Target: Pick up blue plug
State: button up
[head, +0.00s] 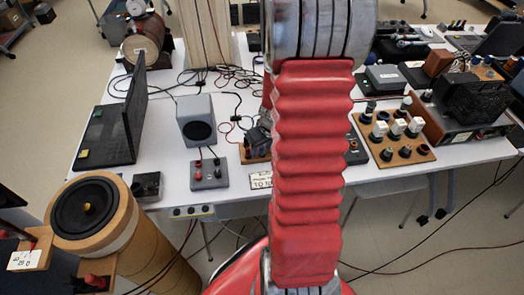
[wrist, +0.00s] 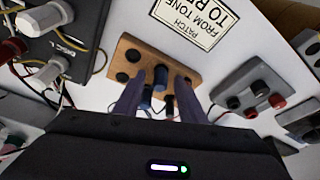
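A wooden patch block (wrist: 140,50) with dark sockets lies on the white table, below an upside-down label card in the wrist view. A blue plug (wrist: 161,76) stands at the block's near edge, and a second, darker blue piece (wrist: 145,98) shows just below it. My gripper (wrist: 158,86) is open, with one dark finger on each side of the blue pieces. Whether the fingers touch the plug cannot be told. In the head view my red arm covers most of the gripper; part of the block (head: 248,156) shows at its left.
In the head view, a grey box with red knobs (head: 209,174) and a speaker (head: 196,121) stand left of the block. A wooden board of sockets (head: 391,137) lies right of my arm. Loose cables (head: 214,75) run across the table behind.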

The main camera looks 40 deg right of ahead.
jog(key=shift+c, duration=0.2)
grip_shut()
dwell(0.5)
